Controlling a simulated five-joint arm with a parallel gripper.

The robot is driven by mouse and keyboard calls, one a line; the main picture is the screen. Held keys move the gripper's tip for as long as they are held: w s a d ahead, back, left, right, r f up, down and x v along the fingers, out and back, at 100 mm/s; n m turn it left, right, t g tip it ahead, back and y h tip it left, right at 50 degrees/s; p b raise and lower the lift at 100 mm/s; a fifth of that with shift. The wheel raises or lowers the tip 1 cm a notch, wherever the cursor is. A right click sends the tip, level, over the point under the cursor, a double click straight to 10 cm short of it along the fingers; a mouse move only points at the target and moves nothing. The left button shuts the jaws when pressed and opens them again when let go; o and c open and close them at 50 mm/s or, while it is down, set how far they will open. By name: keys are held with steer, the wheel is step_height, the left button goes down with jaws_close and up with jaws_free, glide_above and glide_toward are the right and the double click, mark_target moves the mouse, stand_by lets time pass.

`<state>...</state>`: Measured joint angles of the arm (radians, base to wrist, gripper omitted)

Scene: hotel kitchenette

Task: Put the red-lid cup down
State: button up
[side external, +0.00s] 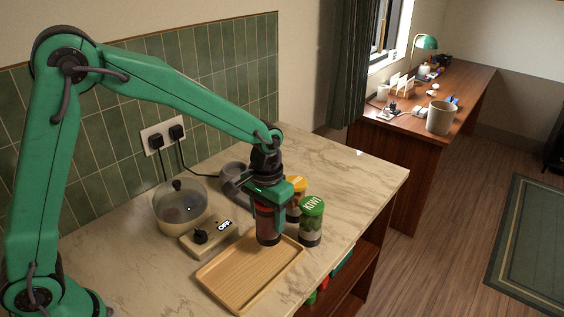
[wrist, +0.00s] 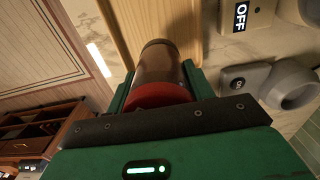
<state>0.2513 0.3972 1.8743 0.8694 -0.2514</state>
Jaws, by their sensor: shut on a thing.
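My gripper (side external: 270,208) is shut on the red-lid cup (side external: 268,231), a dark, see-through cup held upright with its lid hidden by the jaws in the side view. In the wrist view the cup (wrist: 160,62) and its red lid (wrist: 160,95) sit between the jaws. The wooden tray (side external: 232,291) lies on the counter, and the cup's base overlaps its far edge in the side view. I cannot tell whether the base touches the tray or counter. The tray also shows in the wrist view (wrist: 125,22).
A green-lid KIWI cup (side external: 311,224) stands close right of my gripper, with a yellow-lid cup (side external: 297,188) behind it. A box marked OFF (side external: 212,240), a glass pot (side external: 180,208) and a grey appliance (side external: 233,178) stand left. The counter's right part is clear.

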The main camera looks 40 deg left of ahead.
mark_target(268, 229)
steer(key=shift+f, duration=1.95)
steer(key=shift+f, duration=0.2)
steer(key=o, duration=1.3)
steer(key=shift+r, duration=0.15)
step_height(268, 229, up, 11)
steer(key=shift+r, duration=0.55)
steer(key=shift+r, duration=0.1)
